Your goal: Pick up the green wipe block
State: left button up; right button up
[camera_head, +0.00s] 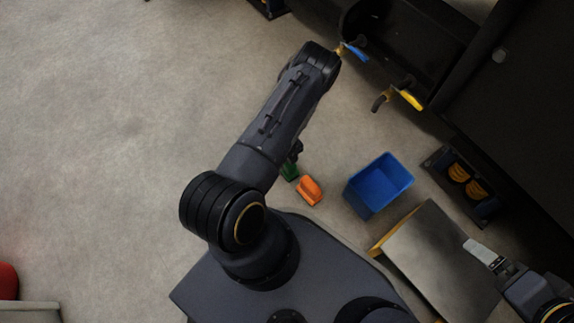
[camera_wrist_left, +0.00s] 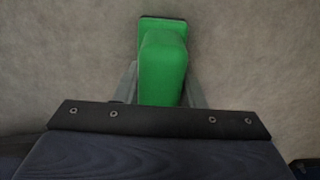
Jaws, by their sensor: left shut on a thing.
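The green wipe block (camera_wrist_left: 163,68) sits between the fingers of my left gripper (camera_wrist_left: 163,88) in the left wrist view, with a finger against each side. My left gripper is shut on it. In the head view only a part of the green wipe block (camera_head: 289,171) shows beside my left arm, and the left gripper (camera_head: 296,155) is mostly hidden behind that arm. Whether the block touches the floor or is just above it, I cannot tell. My right gripper (camera_head: 483,252) is at the lower right over a grey-topped surface, and its opening is unclear.
An orange block (camera_head: 310,190) lies close to the right of the green one. A blue bin (camera_head: 379,185) stands further right. A grey-topped stand (camera_head: 436,262) with a yellow edge is below it. Dark machinery with blue and yellow handles fills the upper right.

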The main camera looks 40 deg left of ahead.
pick_arm(q)
jog(key=shift+r+p, duration=0.3)
jog(key=shift+r, duration=0.25)
notch_tip(320, 180, up, 3)
jog(key=shift+f+p, duration=0.2)
jog(key=shift+p, duration=0.5)
jog(key=s+a+r, duration=0.2)
jog(key=s+r, duration=0.1)
jog(key=s, duration=0.1)
jog(key=s+a+r+p, duration=0.1)
jog(key=s+a+r, duration=0.1)
jog(key=s+r, duration=0.1)
jog(key=s+a+r+p, duration=0.1)
jog(key=s+a+r, duration=0.2)
jog(key=s, duration=0.2)
jog(key=shift+r, duration=0.2)
jog(key=o, duration=0.5)
jog(key=shift+c, duration=1.3)
jog(key=shift+s, duration=0.15)
